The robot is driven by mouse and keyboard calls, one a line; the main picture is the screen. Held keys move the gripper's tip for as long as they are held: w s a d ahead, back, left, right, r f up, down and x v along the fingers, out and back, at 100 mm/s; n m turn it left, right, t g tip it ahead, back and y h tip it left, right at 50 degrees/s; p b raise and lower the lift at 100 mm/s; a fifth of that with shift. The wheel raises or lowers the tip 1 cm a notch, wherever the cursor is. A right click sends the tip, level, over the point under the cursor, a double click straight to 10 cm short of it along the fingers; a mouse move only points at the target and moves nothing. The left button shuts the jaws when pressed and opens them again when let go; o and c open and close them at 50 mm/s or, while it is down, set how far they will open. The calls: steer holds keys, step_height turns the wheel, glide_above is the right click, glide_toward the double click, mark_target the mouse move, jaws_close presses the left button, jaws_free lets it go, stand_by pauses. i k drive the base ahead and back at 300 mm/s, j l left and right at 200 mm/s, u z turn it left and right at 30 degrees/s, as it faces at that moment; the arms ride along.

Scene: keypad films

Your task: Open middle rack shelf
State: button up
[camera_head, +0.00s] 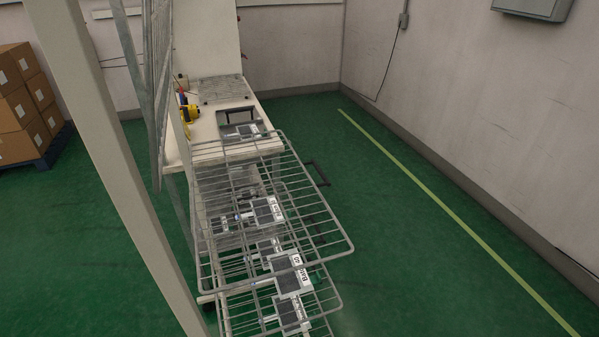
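A wire rack with grey mesh shelves stands in the lower middle of the head view. Its upper visible shelf (322,243) lies flat, reaching from the white bench toward the lower right. At least one more wire shelf (240,322) shows below it, partly seen through the upper mesh and cut by the bottom edge. I cannot tell for sure which shelf is the middle one. Dark keypad films with white labels, such as one film (268,210), show on or through the mesh; their exact levels are unclear. My gripper is not in view.
A white bench (206,130) with a yellow tool (189,113) and a dark-framed fixture (240,115) stands behind the rack. A pale post (110,150) crosses the left. Cardboard boxes (18,105) sit at far left. Green floor (400,230) is clear to the right.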

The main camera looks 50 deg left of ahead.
mark_target(327, 182)
steer(key=i+u, duration=0.2)
steer(key=u, duration=0.25)
steer(key=i+l+u, duration=0.15)
steer(key=u, duration=0.3)
steer(key=i+l+u, duration=0.2)
steer(key=u, duration=0.25)
steer(key=i+l+u, duration=0.2)
steer(key=u, duration=0.25)
steer(key=i+l+u, duration=0.1)
steer(key=l+u, duration=0.2)
steer(key=u, duration=0.15)
steer(key=i+l+u, duration=0.2)
steer(key=u, duration=0.2)
steer(key=i+l+u, duration=0.1)
steer(key=l+u, duration=0.3)
steer(key=i+l+u, duration=0.1)
steer(key=l+u, duration=0.3)
steer(key=k+j+z, duration=0.2)
steer(key=z, duration=0.3)
steer(key=j+u, duration=0.1)
steer(key=j, duration=0.2)
